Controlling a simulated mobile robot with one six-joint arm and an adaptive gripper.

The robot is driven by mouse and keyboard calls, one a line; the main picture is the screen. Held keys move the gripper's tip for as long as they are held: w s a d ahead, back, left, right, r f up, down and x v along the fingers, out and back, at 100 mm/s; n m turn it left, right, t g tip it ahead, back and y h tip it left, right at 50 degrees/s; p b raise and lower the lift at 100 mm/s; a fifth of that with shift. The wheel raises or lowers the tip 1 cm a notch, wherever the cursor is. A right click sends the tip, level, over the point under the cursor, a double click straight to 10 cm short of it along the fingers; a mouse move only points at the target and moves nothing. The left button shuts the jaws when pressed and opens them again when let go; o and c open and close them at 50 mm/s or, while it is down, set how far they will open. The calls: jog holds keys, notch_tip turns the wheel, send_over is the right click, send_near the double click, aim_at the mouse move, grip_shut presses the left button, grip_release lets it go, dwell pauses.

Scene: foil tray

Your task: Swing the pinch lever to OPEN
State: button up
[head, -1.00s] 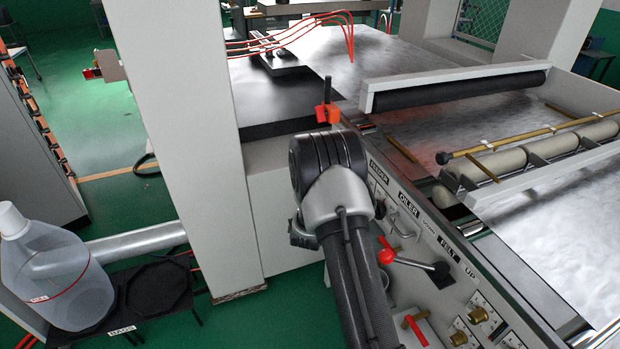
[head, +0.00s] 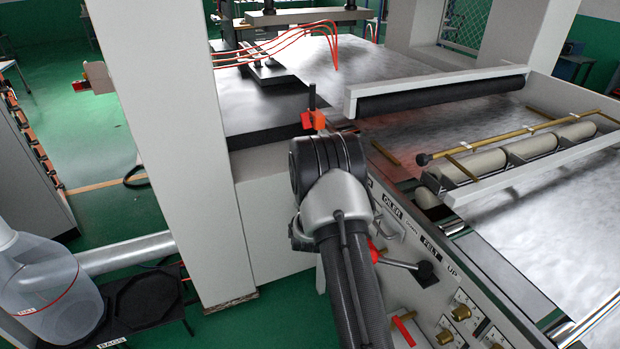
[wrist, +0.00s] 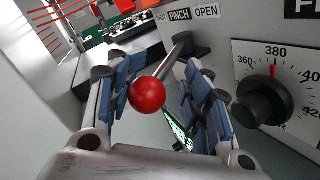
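The pinch lever shows in the wrist view as a red ball knob (wrist: 147,94) on a metal shaft (wrist: 172,63). The shaft runs up and right to a dark pivot on the grey panel. A label (wrist: 180,14) above the pivot reads PINCH in the middle and OPEN at right; its left word is partly cut off. My gripper (wrist: 165,78) is open, with blue-padded fingers on either side of the knob and shaft. The knob looks close to the left finger; I cannot tell whether they touch. In the head view my arm hides the gripper and this lever.
A black dial (wrist: 264,100) with a numbered scale sits right of the gripper. In the head view, another lever (head: 402,265) stands beside my arm under the FELT label. A large jug (head: 45,290) stands at lower left. A grey post (head: 175,150) rises left of my arm.

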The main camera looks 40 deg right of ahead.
jog(key=o, duration=0.4)
jog(key=shift+s+f, duration=0.1)
jog(key=shift+f, duration=0.25)
jog(key=o, duration=0.4)
jog(key=shift+a, duration=0.1)
jog(key=shift+c, duration=0.2)
jog(key=v, duration=1.1)
jog(key=shift+s+a, duration=0.25)
jog(key=shift+a, duration=0.1)
jog(key=shift+r, duration=0.2)
